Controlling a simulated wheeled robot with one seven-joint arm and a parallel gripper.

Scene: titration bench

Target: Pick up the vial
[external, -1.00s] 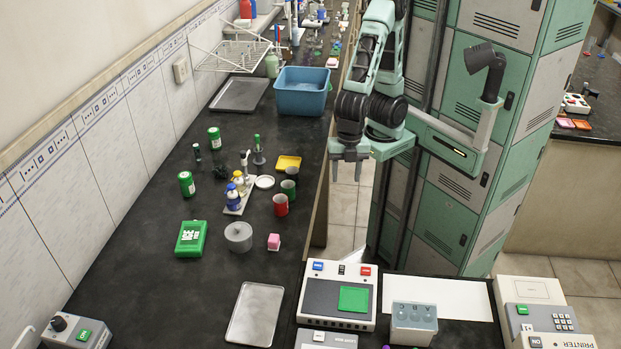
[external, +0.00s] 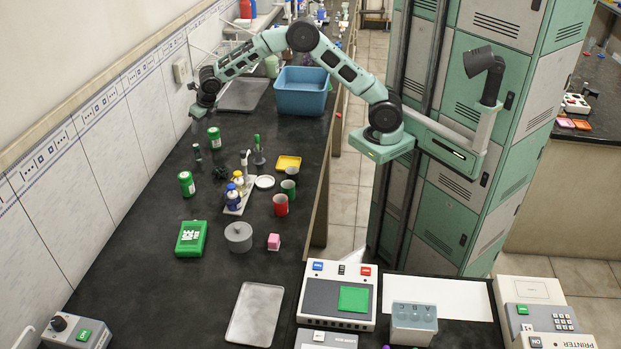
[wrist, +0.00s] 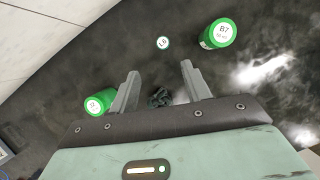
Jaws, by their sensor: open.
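The vial (external: 197,151) is small and dark with a pale top, standing on the dark bench between two green bottles near the tiled wall.
A green bottle (external: 214,138) stands behind the vial and another green bottle (external: 187,184) in front. A dark lumpy object (external: 221,172) is close by on the right. A rack with blue and yellow bottles (external: 234,207) stands further right. A blue basin (external: 301,91) is behind.

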